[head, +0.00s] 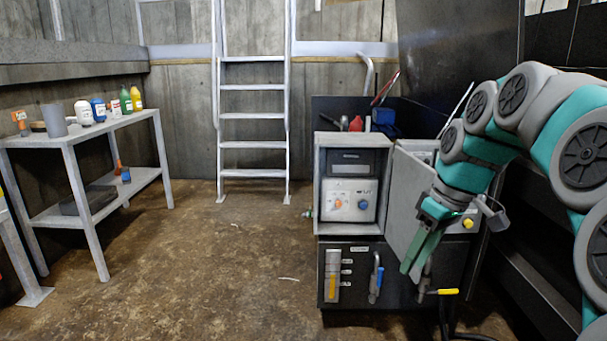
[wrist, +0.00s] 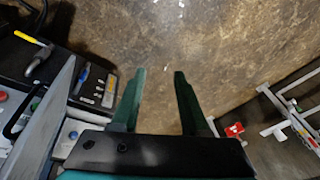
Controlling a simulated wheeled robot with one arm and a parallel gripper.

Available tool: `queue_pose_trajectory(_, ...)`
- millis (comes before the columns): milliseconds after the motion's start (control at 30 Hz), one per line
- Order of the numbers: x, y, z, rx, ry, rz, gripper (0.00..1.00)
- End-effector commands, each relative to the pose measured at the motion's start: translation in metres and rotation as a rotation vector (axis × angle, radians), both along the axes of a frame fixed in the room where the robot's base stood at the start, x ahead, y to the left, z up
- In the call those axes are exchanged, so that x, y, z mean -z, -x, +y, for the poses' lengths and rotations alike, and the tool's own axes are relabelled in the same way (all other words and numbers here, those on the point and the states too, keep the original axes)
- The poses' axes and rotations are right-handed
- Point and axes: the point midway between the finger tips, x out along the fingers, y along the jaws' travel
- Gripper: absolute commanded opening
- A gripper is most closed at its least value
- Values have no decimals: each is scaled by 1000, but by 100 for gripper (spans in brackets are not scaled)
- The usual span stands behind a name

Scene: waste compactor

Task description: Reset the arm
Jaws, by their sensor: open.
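My arm (head: 484,140) comes in from the right in the head view, bent over and pointing down. My gripper (head: 410,268) hangs in front of the grey control box's open door (head: 405,205). In the wrist view my gripper (wrist: 160,72) shows two green fingers spread apart with nothing between them. Beyond the fingers is only brown floor (wrist: 205,40). I cannot tell whether the gripper touches the door.
The control box (head: 318,190) sits on a black cabinet (head: 400,290) with colored handles. A metal table (head: 137,116) with bottles stands left, and a ladder (head: 252,145) leans at the back wall. The middle floor (head: 225,260) is mostly clear.

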Motion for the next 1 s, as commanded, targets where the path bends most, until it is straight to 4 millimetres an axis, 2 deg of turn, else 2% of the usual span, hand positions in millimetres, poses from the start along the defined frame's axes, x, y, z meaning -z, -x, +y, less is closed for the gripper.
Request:
queue_pose_trajectory(33,7,17,13,13,11,27,45)
queue_pose_trajectory(100,17,38,26,45,29,54,45)
queue_pose_trajectory(300,55,105,53,158,88,144,45)
queue_pose_trajectory(500,98,177,64,305,155,223,45)
queue_pose_trajectory(700,141,244,60,462,218,285,45)
queue_pose_trajectory(833,159,271,56,533,244,307,45)
queue_pose_trajectory(1000,168,284,54,572,255,318,45)
